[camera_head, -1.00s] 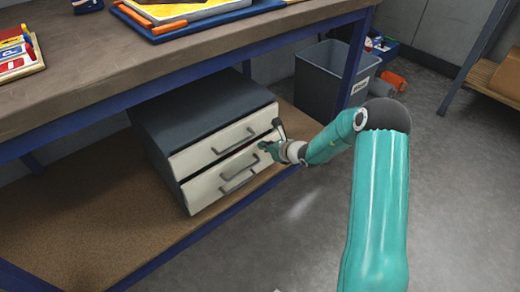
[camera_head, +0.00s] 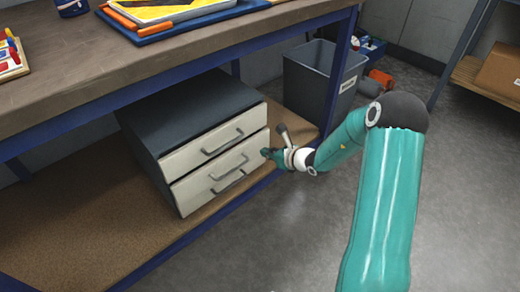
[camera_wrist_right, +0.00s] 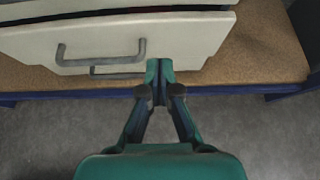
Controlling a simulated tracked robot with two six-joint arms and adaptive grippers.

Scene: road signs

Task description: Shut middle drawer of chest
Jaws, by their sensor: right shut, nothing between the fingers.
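The dark grey chest (camera_head: 180,112) stands on the lower shelf, with pale drawer fronts. Its top drawer (camera_head: 190,154) looks flush. The middle drawer (camera_head: 195,190) is below it; how far it stands out is hard to tell. Its handle (camera_head: 228,169) shows, with another handle (camera_head: 232,184) just under it. The middle drawer front also shows in the right wrist view (camera_wrist_right: 185,38). My right gripper (camera_head: 266,153) is shut and empty at the right end of this front; in the right wrist view, its fingertips (camera_wrist_right: 158,72) meet or nearly meet the lower edge. My left gripper is not in view.
The wooden workbench (camera_head: 100,80) with blue legs overhangs the chest. A grey bin (camera_head: 310,78) stands behind to the right, near orange items (camera_head: 381,78) on the floor. The brown lower shelf (camera_head: 60,220) is bare left of the chest. The floor in front is clear.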

